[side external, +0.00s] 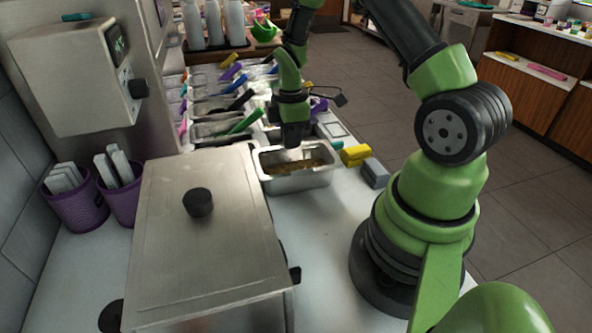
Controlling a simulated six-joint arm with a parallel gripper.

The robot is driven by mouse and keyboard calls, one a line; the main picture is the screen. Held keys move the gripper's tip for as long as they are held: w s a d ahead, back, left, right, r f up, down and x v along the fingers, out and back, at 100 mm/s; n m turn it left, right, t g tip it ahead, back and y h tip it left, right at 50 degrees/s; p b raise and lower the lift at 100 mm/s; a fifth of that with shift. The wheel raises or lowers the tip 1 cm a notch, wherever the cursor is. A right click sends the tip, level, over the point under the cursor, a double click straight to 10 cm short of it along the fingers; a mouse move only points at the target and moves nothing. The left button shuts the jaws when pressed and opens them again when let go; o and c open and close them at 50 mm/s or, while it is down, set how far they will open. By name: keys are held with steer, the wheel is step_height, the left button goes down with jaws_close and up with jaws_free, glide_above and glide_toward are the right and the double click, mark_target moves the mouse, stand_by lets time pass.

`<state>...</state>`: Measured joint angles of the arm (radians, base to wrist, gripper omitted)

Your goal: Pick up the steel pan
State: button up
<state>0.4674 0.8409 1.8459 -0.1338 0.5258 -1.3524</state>
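The steel pan (300,182) is a rectangular metal tub on the white counter, just behind and to the right of the large lidded steel box. Its inside shows a brownish-yellow topping. My gripper (291,146) points down at the pan's far side, near its back rim. The fingers are dark and small here, so I cannot tell whether they are open or shut, or whether they touch the rim.
A lidded steel box (165,262) fills the left front. Topping bins with coloured scoops (243,124) stand behind the pan. Yellow (355,154) and grey (375,172) blocks lie to its right. Purple cups (76,206) stand at left. The counter in front is clear.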

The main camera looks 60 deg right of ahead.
mark_target(291, 161)
step_height(291, 161, down, 5)
steer(key=shift+f, duration=0.15)
jaws_close()
stand_by(0.4)
